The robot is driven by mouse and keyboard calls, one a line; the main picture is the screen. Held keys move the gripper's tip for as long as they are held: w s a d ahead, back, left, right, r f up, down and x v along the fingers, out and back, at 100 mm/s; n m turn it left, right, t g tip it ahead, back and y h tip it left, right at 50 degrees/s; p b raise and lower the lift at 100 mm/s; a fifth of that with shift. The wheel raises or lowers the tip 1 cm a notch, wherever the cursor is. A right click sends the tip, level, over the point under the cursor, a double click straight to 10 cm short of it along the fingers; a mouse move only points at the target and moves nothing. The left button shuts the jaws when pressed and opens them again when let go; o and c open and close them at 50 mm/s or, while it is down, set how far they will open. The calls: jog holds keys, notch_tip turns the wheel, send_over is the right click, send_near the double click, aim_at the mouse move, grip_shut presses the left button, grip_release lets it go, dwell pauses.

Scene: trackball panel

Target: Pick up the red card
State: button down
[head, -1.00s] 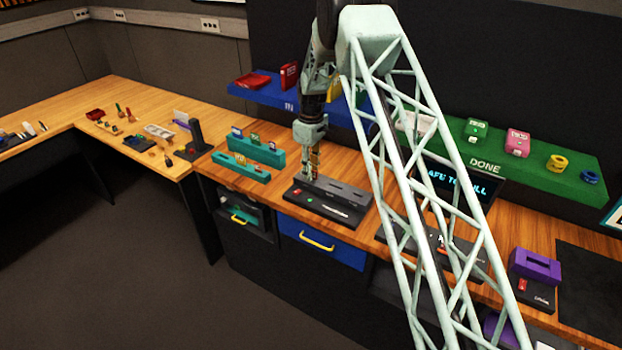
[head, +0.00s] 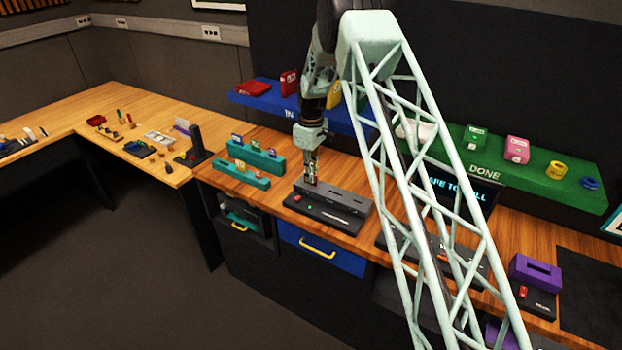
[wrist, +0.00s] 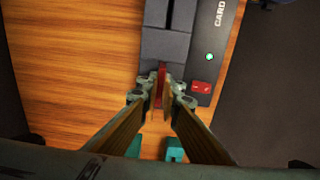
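The red card (wrist: 161,72) shows as a thin strip at the near end of a slot in the grey card reader (wrist: 166,46) in the wrist view. My gripper (wrist: 161,98) is over that end of the reader, with its two fingers close together on either side of the card. It appears shut on the card, whose lower part is hidden in the slot. In the head view my gripper (head: 311,180) points down at the left end of the reader (head: 345,199); the card is too small to make out there.
The reader has a lit green light (wrist: 209,57) and a red patch (wrist: 202,87) beside the slot. Teal racks (head: 256,155) with small cards stand to the left. A blue shelf (head: 262,97) and a green shelf (head: 555,186) are behind. Bare wood lies left of the reader.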

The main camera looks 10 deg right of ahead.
jog(key=shift+r+p, duration=1)
jog(key=shift+r, duration=3.4)
